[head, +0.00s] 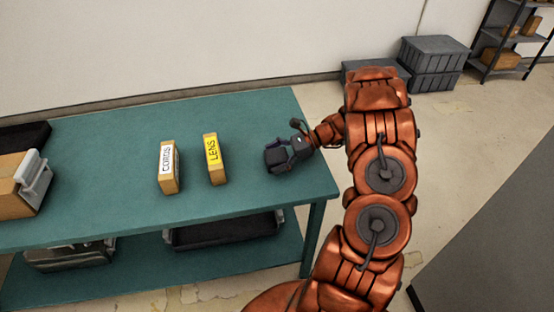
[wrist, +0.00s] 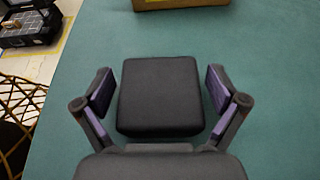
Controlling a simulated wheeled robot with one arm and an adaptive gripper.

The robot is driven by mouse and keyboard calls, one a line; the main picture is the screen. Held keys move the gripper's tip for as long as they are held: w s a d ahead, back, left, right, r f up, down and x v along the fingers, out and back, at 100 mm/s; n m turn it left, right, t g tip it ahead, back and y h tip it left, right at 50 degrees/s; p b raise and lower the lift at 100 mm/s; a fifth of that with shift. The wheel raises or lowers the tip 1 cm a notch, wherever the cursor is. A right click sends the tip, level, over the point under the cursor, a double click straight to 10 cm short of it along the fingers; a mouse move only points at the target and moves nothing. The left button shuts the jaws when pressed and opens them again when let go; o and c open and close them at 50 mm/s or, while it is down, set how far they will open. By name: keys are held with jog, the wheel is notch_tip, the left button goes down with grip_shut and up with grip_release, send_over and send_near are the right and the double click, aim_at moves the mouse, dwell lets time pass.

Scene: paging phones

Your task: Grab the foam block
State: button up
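The foam block (wrist: 160,95) is a dark grey, nearly square block with rounded edges, on the green table. In the wrist view it lies between the two purple-padded fingers of my gripper (wrist: 159,92), with a narrow gap on each side. My gripper is open around it and not closed on it. In the head view my gripper (head: 284,154) is low over the right end of the table, and the dark block (head: 273,159) shows at its fingers, partly hidden by them.
A box labelled LENS (head: 214,160) and a box labelled CORDS (head: 168,168) stand left of my gripper on the green table (head: 240,195). A larger cardboard box (head: 14,186) is at the far left. Grey bins (head: 435,62) and a shelf stand beyond. The table between gripper and LENS box is clear.

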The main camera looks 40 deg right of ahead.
jog(key=c, duration=0.6)
jog(key=shift+r, duration=0.1)
